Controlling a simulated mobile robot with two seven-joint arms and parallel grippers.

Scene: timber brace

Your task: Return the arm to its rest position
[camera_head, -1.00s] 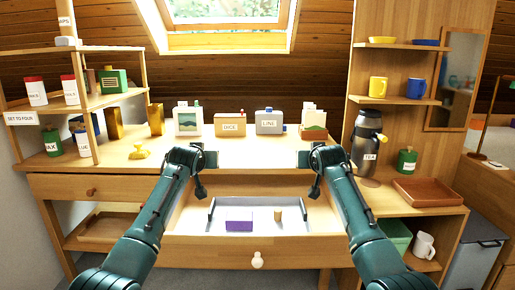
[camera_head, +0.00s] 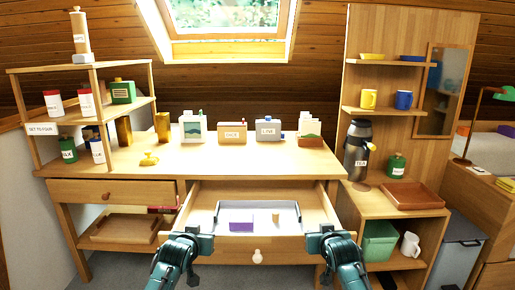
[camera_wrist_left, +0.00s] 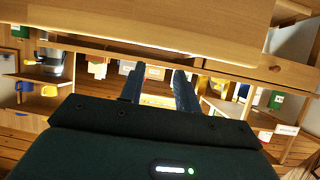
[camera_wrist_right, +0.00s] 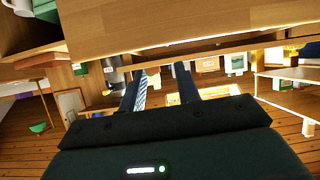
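My left gripper (camera_head: 193,240) is low in the head view, in front of the open drawer's left front corner. Its two fingers stand apart with nothing between them in the left wrist view (camera_wrist_left: 158,88). My right gripper (camera_head: 329,241) is at the drawer's right front corner. Its fingers are also apart and empty in the right wrist view (camera_wrist_right: 160,84). Both arms are low and drawn toward me. The open drawer (camera_head: 190,215) holds a tray (camera_head: 268,222) with a purple block (camera_head: 241,226) and a small tan cylinder (camera_head: 276,218).
The desk (camera_head: 250,165) carries labelled containers along its back and a yellow object (camera_head: 149,159). A shelf unit (camera_head: 341,130) stands right, with a black flask (camera_head: 357,145) and a brown tray (camera_head: 411,196). Floor shows beside my arms at the bottom.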

